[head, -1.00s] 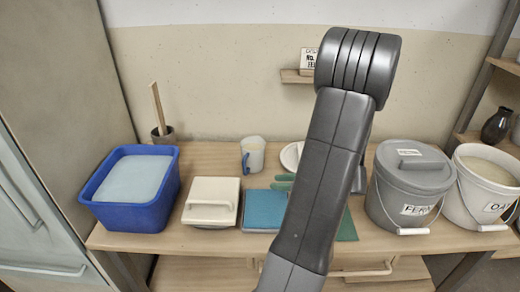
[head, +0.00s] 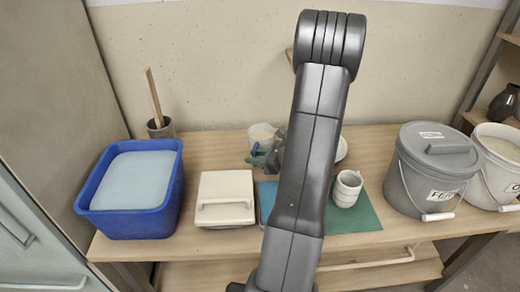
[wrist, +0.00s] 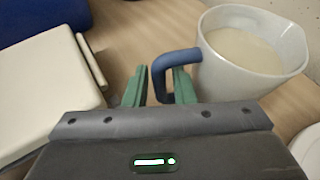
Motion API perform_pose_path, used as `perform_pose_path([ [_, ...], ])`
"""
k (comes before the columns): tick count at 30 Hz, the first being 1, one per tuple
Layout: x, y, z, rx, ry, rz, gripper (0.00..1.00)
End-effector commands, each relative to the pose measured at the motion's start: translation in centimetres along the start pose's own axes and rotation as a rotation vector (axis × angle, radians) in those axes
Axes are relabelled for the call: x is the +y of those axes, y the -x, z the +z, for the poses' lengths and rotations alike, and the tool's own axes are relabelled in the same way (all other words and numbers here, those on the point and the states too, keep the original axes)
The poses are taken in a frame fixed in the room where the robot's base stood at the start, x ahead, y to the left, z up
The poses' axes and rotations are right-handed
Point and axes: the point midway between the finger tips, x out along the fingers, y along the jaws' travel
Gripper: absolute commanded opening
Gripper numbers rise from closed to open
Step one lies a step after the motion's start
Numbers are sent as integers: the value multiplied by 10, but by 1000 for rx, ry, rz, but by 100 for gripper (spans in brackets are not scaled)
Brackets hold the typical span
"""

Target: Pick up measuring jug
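The measuring jug (head: 262,131) is a pale cup-like vessel with a blue handle, standing upright on the wooden table near the wall. In the wrist view the jug (wrist: 232,78) is at the upper right, with cream-coloured contents, and its blue handle points left. My gripper (wrist: 159,76) is open with green fingers, one on each side of the handle. A small gap shows between the left finger and the handle. In the head view my gripper (head: 261,154) is at the jug's front, partly hidden by my arm.
A beige lidded box (head: 227,187) and a blue tub (head: 163,219) stand to the left. A white mug (head: 346,189) stands on a green mat (head: 362,218) to the right. A grey lidded bucket (head: 424,184) is farther right. A pot with a stick (head: 161,128) is at the back left.

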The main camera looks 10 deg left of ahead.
Motion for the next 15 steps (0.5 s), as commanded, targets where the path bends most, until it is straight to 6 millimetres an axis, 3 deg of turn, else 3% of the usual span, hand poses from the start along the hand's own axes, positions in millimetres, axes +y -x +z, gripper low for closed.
perform_pose_path([
  [9,0,-7,0,1,0,0,23],
  [12,0,-7,0,1,0,0,4],
  [15,0,-7,0,1,0,0,0],
])
